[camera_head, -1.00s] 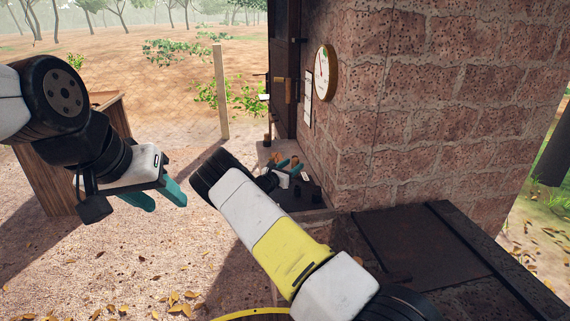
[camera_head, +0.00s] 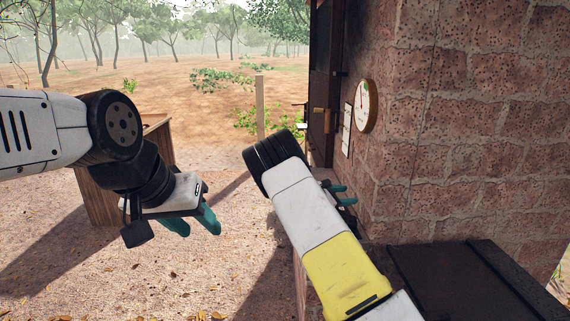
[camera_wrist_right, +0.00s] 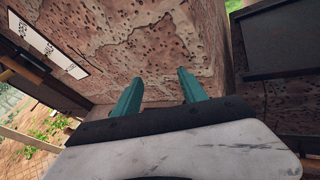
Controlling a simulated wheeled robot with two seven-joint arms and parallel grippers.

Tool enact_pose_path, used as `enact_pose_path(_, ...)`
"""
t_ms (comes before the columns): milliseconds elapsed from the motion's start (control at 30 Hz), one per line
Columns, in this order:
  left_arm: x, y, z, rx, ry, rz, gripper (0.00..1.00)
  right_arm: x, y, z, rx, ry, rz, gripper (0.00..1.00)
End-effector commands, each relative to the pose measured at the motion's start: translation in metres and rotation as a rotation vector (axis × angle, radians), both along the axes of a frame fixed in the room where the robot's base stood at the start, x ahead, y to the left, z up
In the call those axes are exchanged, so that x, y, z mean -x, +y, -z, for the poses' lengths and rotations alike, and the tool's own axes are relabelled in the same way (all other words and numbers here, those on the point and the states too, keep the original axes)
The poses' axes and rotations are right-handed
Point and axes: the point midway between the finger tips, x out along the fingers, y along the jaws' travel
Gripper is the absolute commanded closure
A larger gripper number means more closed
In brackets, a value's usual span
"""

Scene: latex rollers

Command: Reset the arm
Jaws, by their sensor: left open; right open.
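My left gripper (camera_head: 193,224) hangs at the left in the head view, above the sandy ground, with its teal fingers apart and nothing between them. My right arm crosses the middle of the head view and hides part of its hand. The teal fingertips of my right gripper (camera_head: 345,195) show just past the arm, beside the brick wall (camera_head: 450,130). In the right wrist view my right gripper (camera_wrist_right: 160,92) has its two teal fingers spread wide, empty, pointing toward the brick wall.
A round gauge (camera_head: 366,106) and a white sheet (camera_head: 347,129) are on the wall near a dark door (camera_head: 322,80). A dark ledge (camera_head: 440,280) is at lower right. A wooden box (camera_head: 100,205) stands behind my left arm. Open ground lies between the arms.

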Motion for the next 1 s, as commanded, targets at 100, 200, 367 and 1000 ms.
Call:
enact_pose_path(100, 0.0, 0.0, 0.0, 0.0, 0.0, 0.0, 0.55, 0.043, -0.03, -0.023, -0.23, -0.079, 0.168, 0.5)
enact_pose_path(200, 0.0, 0.0, 0.0, 0.0, 0.0, 0.0, 0.55, 0.079, -0.042, -0.038, -0.412, -0.143, 0.295, 0.5)
enact_pose_path(367, 0.0, 0.0, 0.0, 0.0, 0.0, 0.0, 0.55, 0.137, -0.043, -0.061, -0.69, -0.24, 0.476, 0.5)
enact_pose_path(1000, 0.0, 0.0, 0.0, 0.0, 0.0, 0.0, 0.55, 0.363, 0.05, -0.178, -1.646, -0.57, 0.966, 0.5)
